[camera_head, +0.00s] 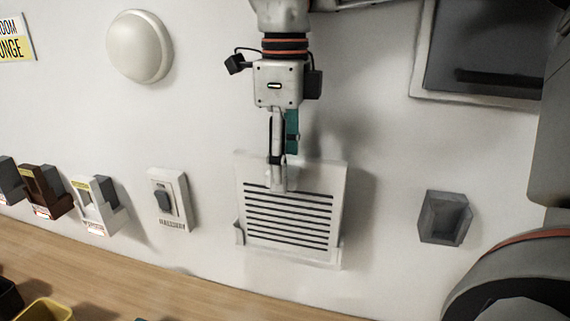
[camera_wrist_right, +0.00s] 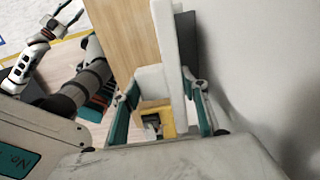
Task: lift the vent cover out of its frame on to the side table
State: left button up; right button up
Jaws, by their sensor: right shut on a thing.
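The white vent cover (camera_head: 289,215), with dark horizontal slots, stands upright against the wall. Its lower edge sits at the frame (camera_head: 240,233), whose lower corners show; I cannot tell whether it is clear of it. My right gripper (camera_head: 278,180) comes down from above and is shut on the cover's upper part. In the right wrist view, the cover shows edge-on as a white plate (camera_wrist_right: 167,40) by the fingers (camera_wrist_right: 163,105). My left gripper (camera_wrist_right: 66,16) is small at that view's upper left, apparently open and empty. I cannot identify the side table for sure.
A wooden surface (camera_head: 150,272) runs below the wall, with a yellow bin (camera_head: 45,310) at lower left. A switch (camera_head: 168,200) is left of the cover and a grey wall holder (camera_head: 444,217) right. A dark framed panel (camera_head: 485,50) hangs at upper right.

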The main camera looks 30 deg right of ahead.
jog(key=shift+r, duration=0.2)
jog(key=shift+r+p, duration=1.95)
jog(key=shift+r, duration=1)
notch_tip(320, 180, up, 4)
jog(key=shift+f, duration=0.1)
jog(key=shift+s, duration=0.1)
